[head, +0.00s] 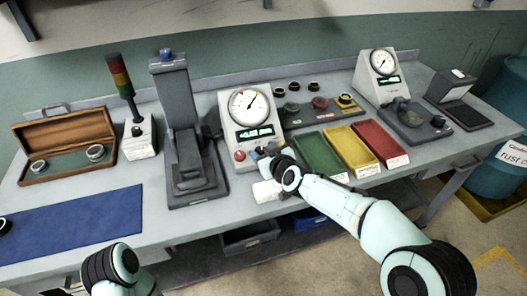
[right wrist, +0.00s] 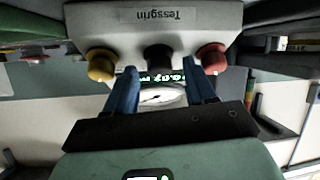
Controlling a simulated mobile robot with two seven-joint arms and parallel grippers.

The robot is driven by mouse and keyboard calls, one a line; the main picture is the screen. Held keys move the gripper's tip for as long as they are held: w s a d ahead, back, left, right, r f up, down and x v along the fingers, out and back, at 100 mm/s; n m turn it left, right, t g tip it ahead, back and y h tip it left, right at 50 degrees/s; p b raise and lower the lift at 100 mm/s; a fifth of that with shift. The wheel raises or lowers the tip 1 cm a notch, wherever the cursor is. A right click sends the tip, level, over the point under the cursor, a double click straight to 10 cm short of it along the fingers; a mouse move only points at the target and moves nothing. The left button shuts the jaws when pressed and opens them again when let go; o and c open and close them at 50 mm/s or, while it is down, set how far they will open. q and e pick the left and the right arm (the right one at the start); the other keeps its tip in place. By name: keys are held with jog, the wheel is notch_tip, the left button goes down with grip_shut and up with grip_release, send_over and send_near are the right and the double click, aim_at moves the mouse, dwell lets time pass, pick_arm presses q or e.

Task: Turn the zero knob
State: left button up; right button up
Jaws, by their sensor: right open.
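The gauge unit (head: 232,104) has a round dial (head: 248,104), a green-lit display and a row of knobs low on its front. In the right wrist view it appears upside down, with a yellow knob (right wrist: 101,66), a black middle knob (right wrist: 158,58) and a red knob (right wrist: 211,57). No label marks which is the zero knob. My right gripper (right wrist: 163,82) is open, its blue fingers pointing at the unit on either side of the black knob's line; contact cannot be told. In the head view my right gripper (head: 264,155) hides part of the knob row. My left gripper is out of view.
A grey press stand (head: 176,120) stands close left of the gauge unit. Green, yellow and red trays (head: 369,139) lie to its right. A second dial unit (head: 375,75) stands further right. A blue mat (head: 75,232) and wooden case (head: 62,146) lie at left.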

jog(key=shift+w+a+f, duration=0.1)
jog(key=shift+w, duration=0.15)
grip_shut()
jog(key=shift+a+m+p, duration=0.1)
jog(key=shift+m+p, duration=0.3)
jog(key=shift+p, duration=0.3)
jog(key=m+h+p, duration=0.1)
jog(key=m+p, duration=0.1)
jog(key=m+h+p, duration=0.1)
jog(key=p, duration=0.1)
jog(key=shift+a+r+m+t+p, duration=0.1)
jog(key=shift+r+m+t+p, duration=0.1)
jog(key=shift+m+t+p, duration=0.15)
jog(key=shift+f+m+h+p, duration=0.1)
jog(key=shift+m+h+p, duration=0.85)
jog(key=shift+m, duration=0.3)
jog(key=shift+s, duration=0.1)
